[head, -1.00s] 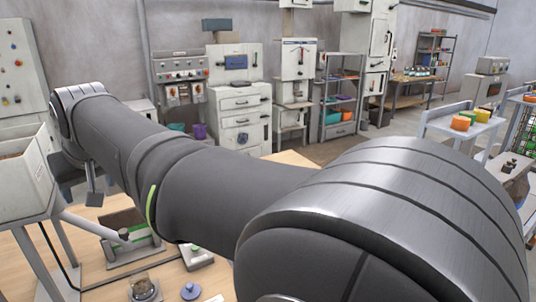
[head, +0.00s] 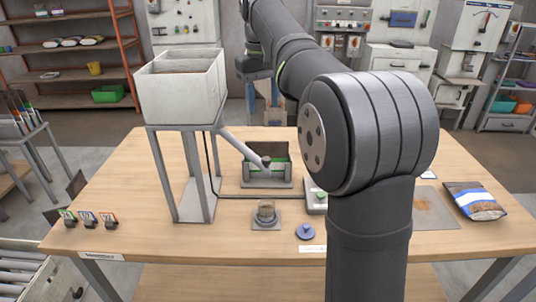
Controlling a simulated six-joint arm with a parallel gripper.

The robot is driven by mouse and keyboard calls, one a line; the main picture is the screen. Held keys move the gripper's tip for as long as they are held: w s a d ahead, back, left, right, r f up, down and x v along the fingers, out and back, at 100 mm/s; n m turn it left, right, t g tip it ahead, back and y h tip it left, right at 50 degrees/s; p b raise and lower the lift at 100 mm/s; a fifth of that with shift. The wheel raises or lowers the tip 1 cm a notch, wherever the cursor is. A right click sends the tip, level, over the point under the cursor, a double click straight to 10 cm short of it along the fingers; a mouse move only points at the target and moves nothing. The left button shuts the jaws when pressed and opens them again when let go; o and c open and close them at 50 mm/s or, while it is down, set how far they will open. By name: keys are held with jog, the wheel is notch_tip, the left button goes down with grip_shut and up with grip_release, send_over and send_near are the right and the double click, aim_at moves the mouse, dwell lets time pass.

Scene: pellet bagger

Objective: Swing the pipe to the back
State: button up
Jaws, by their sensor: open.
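The pipe (head: 243,146) is a grey tube that slopes down to the right from the white hopper (head: 185,90). Its dark end (head: 266,162) hangs over the green-and-grey open box (head: 266,181) on the table. My gripper (head: 264,118) is small in the head view, at the far side of the table, beyond the pipe's end and apart from it. Its two bluish fingers hang down, spread apart with nothing seen between them. My arm hides part of the table on the right.
The hopper stands on a grey frame (head: 160,180). In front of the box are a clear jar on a plate (head: 266,214), a blue knob (head: 305,231) and a grey block with a green button (head: 316,200). A filled bag (head: 474,200) lies at right. The table's left back area is clear.

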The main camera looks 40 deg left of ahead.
aim_at(266, 158)
jog(key=f, duration=1.6)
jog(key=shift+w+d+f, duration=0.15)
jog(key=shift+w+f, duration=0.1)
jog(key=shift+w, duration=0.05)
grip_shut()
